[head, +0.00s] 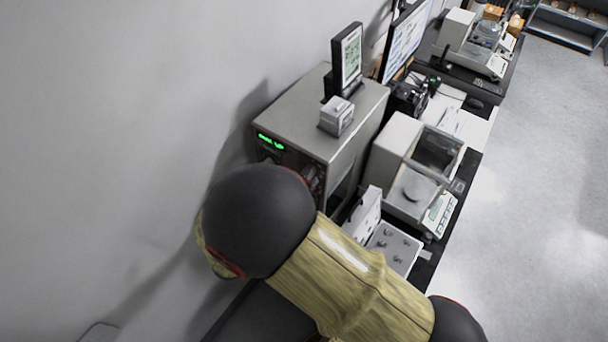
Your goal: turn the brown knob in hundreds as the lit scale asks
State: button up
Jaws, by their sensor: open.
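A large grey cabinet-like scale (290,112) stands on the table against the wall. A green lit display (270,142) glows on its front face, but its characters are too small to read. Dark reddish-brown round shapes (313,179) show low on that face, right beside my arm; I cannot tell whether one is the brown knob in the hundreds. My arm's black joint and yellowish link cover the rest of the front. My gripper is not in view.
A small grey block (336,116) and an upright display (347,58) sit on the cabinet. A white balance (408,160) and a tray with small weights (394,246) stand to the right. Free floor (545,200) lies at the right.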

jog(key=v, duration=0.9)
jog(key=shift+s+a, duration=0.15)
jog(key=shift+s, duration=0.05)
